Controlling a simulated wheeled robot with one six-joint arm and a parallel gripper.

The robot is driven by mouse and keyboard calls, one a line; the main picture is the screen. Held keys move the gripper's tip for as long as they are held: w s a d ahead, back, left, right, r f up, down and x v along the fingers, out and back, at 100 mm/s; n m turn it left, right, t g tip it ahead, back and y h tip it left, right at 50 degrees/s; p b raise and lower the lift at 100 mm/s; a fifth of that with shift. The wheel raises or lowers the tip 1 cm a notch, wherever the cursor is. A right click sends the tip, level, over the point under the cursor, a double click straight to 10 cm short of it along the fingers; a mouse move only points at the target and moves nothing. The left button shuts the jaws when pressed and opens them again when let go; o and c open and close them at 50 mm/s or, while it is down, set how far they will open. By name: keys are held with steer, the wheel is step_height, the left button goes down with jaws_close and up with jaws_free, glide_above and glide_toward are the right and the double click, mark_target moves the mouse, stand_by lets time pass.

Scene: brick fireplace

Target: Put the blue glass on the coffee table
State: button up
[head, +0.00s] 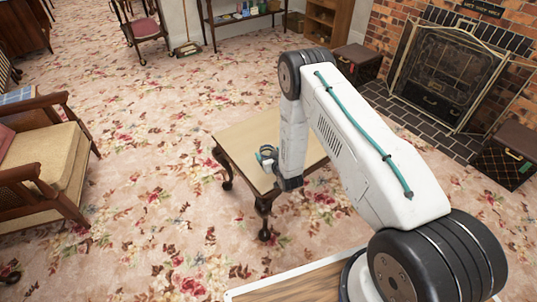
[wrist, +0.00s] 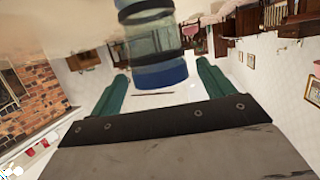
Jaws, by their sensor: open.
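The blue glass (wrist: 150,45) shows in the wrist view as a see-through cylinder with a darker blue band at one end. It lies between the two green fingers of my gripper (wrist: 162,70), with a visible gap on each side. My gripper is open. In the head view my gripper (head: 266,157) is low over the coffee table (head: 243,137), near its front left part. The glass is small and hard to make out there. The table's tan top also shows in the wrist view (wrist: 50,25), and the glass's far end meets it.
A wooden armchair (head: 45,160) with a tan cushion stands at the left. A brick fireplace with a metal screen (head: 445,75) is at the back right, with dark boxes beside it. Flowered carpet around the table is clear.

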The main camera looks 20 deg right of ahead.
steer(key=a+v, duration=0.1)
steer(key=v, duration=1)
steer(key=w+d+r+g, duration=0.1)
steer(key=w+r+g, duration=0.1)
steer(key=r, duration=0.8)
steer(key=w+d+r+g, duration=0.1)
steer(key=w+r+g, duration=0.15)
steer(key=r, duration=0.75)
steer(key=s+r+g+h, duration=0.15)
steer(key=s+r, duration=0.25)
steer(key=r, duration=0.6)
steer(key=s+r+g, duration=0.4)
steer(key=s+r, duration=1)
steer(key=s, duration=0.3)
steer(key=s+r+g, duration=0.1)
steer(key=s+r, duration=0.1)
steer(key=s, duration=0.7)
steer(key=s+r+g, duration=0.2)
steer(key=s+r, duration=0.1)
steer(key=s, duration=0.7)
steer(key=shift+s+m, duration=0.35)
steer(key=shift+m, duration=0.05)
steer(key=shift+d+y, duration=0.15)
steer(key=shift+y, duration=0.1)
